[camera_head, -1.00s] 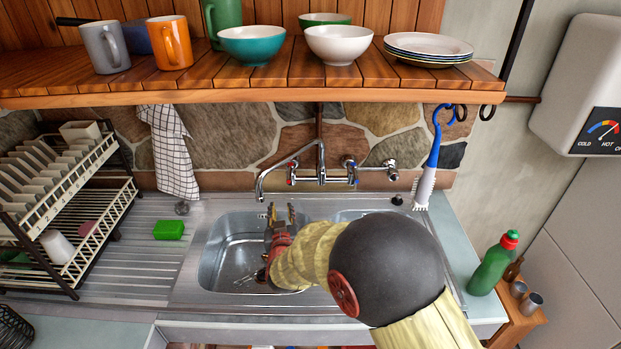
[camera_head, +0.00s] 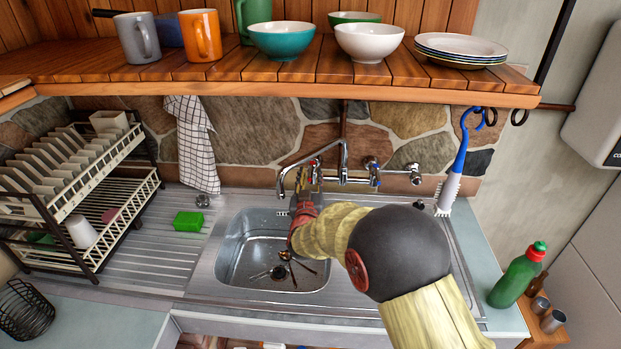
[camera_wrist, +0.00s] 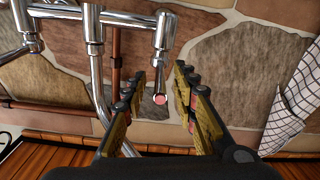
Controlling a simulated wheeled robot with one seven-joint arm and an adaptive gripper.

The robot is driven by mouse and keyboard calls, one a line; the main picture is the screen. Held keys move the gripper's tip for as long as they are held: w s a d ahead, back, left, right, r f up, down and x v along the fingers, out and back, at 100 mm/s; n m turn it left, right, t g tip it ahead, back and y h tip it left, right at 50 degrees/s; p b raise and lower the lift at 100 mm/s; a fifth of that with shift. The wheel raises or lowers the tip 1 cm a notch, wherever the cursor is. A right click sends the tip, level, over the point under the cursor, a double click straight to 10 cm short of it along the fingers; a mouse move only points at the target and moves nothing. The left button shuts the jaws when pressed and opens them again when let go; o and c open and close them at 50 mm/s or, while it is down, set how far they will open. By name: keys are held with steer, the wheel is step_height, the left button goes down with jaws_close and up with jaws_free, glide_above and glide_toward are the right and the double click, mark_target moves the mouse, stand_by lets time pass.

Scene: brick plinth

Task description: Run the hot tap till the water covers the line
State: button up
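The chrome mixer tap (camera_head: 345,158) is fixed to the stone wall, its spout reaching left over the sink basin (camera_head: 225,255). The hot tap handle (camera_wrist: 160,80), with a red end, shows in the wrist view between my fingers; I cannot tell whether they touch it. My gripper (camera_wrist: 170,72) is open and empty. In the head view my gripper (camera_head: 307,182) is at the left side of the tap, partly hiding that handle. The blue-marked handle (camera_head: 373,172) is to the right. No running water shows. A few utensils (camera_head: 286,265) lie in the basin. I see no line.
A wooden shelf (camera_head: 200,84) with mugs, bowls and plates overhangs the tap. A dish rack (camera_head: 75,195), green sponge (camera_head: 188,221) and checked towel (camera_head: 192,140) are left. The drainboard (camera_head: 150,255) is mostly clear.

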steer(key=c, duration=0.3)
steer(key=c, duration=0.4)
jaws_close()
stand_by(0.3)
